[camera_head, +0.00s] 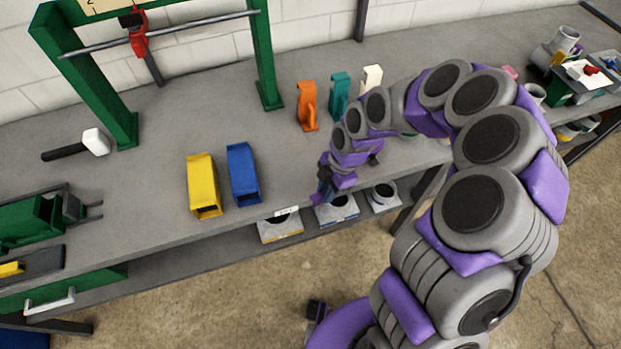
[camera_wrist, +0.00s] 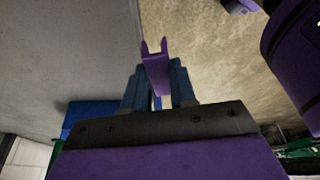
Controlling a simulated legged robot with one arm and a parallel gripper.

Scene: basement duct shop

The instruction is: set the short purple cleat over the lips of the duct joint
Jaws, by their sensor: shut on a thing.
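The short purple cleat (camera_wrist: 154,74) shows in the wrist view, with two prongs pointing up and away from me. My gripper (camera_wrist: 158,86) is shut on it, with blue-teal fingers on either side. In the head view my gripper (camera_head: 321,192) hangs at the front edge of the bench, right of the blue piece; the cleat is too small there to make out clearly. I cannot pick out the duct joint or its lips with certainty in either view.
A yellow piece (camera_head: 203,185) and a blue piece (camera_head: 243,174) lie on the grey bench (camera_head: 160,130). Orange (camera_head: 307,106), teal (camera_head: 340,96) and white (camera_head: 372,77) pieces stand behind. A green frame (camera_head: 267,60), a mallet (camera_head: 95,142) and shelf items are around; the bench middle is clear.

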